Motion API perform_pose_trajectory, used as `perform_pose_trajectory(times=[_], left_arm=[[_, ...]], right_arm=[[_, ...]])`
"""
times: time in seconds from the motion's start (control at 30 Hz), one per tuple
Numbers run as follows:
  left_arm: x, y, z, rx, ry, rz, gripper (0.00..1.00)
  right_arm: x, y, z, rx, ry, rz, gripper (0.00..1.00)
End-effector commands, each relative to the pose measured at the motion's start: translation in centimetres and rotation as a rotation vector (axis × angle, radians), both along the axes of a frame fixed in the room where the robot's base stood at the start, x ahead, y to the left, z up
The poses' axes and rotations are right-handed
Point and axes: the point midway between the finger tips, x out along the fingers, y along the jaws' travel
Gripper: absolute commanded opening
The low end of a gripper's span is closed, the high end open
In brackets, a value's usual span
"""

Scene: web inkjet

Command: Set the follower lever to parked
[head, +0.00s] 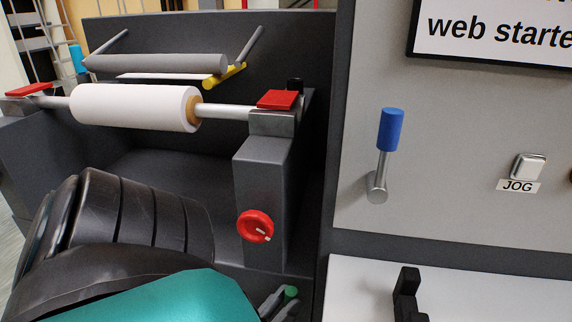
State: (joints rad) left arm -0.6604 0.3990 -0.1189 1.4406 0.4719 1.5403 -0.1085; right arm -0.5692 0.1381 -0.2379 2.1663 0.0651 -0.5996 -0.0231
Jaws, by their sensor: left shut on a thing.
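A lever with a blue grip (391,130) stands nearly upright from a round metal pivot on the grey panel. No label on it shows which lever it is. My left gripper (279,303) is at the bottom edge, low between the machine and the panel, well below the blue lever. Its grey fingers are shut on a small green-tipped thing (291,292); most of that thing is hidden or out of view. I cannot tell whether it is the follower lever.
A white paper roll (137,107) lies on a shaft under red clamps. A grey roller (160,63) with a yellow handle (226,76) is behind it. A red knob (255,226), a JOG button (528,167) and a black part (408,285) are near.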

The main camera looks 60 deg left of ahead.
Motion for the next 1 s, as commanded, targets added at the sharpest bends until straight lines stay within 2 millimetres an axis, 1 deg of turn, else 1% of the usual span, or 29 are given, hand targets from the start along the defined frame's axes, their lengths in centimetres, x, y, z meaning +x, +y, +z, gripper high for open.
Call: perform_pose_trajectory(times=[0.03, 0.43, 0.47, 0.53, 0.57, 1.0], left_arm=[[0.33, 0.38, 0.1, -0.011, -0.006, 0.007, 0.0], [0.33, 0.38, 0.16, -0.014, -0.009, 0.006, 0.0], [0.34, 0.38, 0.17, -0.013, -0.009, 0.005, 0.27], [0.33, 0.37, 0.17, -0.013, -0.009, 0.005, 0.33], [0.31, 0.35, 0.17, -0.012, -0.009, 0.006, 0.35], [0.08, 0.16, 0.02, -0.009, -0.007, 0.004, 0.35]], right_arm=[[-0.03, 0.01, -0.07, -0.001, 0.002, 0.0, 0.67], [-0.01, 0.02, -0.04, 0.002, 0.001, -0.001, 0.67], [-0.01, 0.02, -0.04, 0.002, 0.001, -0.001, 0.67], [-0.01, 0.01, -0.04, 0.002, 0.0, -0.001, 0.67], [0.0, 0.0, -0.04, 0.002, 0.0, -0.001, 0.67], [0.01, -0.04, -0.1, 0.001, -0.001, -0.003, 0.67]])
